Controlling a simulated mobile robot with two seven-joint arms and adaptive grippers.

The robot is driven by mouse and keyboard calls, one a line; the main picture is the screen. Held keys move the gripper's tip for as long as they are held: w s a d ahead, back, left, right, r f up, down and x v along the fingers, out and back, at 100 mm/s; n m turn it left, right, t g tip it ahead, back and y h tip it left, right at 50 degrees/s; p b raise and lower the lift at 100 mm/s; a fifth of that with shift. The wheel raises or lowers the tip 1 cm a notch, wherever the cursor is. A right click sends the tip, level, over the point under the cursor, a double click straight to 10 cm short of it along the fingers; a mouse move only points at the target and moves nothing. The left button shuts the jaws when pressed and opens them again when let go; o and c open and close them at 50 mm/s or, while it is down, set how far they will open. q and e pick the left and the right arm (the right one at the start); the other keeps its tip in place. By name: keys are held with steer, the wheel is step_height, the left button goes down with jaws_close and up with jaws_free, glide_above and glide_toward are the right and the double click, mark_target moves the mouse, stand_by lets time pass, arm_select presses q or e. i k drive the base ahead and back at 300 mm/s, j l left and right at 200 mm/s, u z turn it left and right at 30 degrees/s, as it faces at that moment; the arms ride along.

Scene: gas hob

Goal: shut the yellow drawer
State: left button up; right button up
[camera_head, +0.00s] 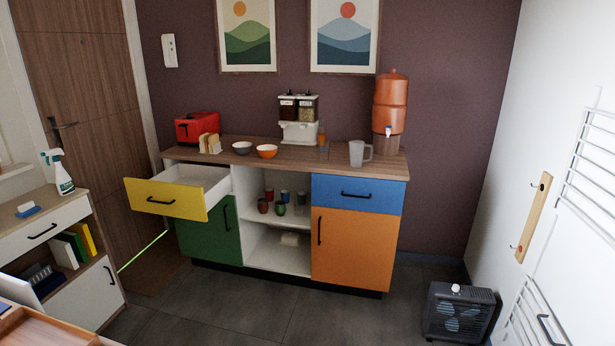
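The yellow drawer (165,199) is pulled well out at the upper left of the sideboard (300,160). Its front is yellow with a black bar handle (160,201), and its white side and inside show. The part of the inside that I can see looks empty. It hangs in front of the green door (213,238). Neither of my grippers shows in the head view.
A low shelf unit (75,263) with books and a spray bottle (57,172) stands at the left, near the drawer. The blue drawer (356,194) and the orange door (352,249) are shut. A dark heater (461,312) stands on the floor at the right. The floor before the sideboard is clear.

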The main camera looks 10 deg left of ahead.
mark_target(184, 191)
steer(key=i+u, duration=0.15)
steer(key=i, duration=0.55)
steer(key=i+l+u, duration=0.15)
steer(key=i, duration=0.6)
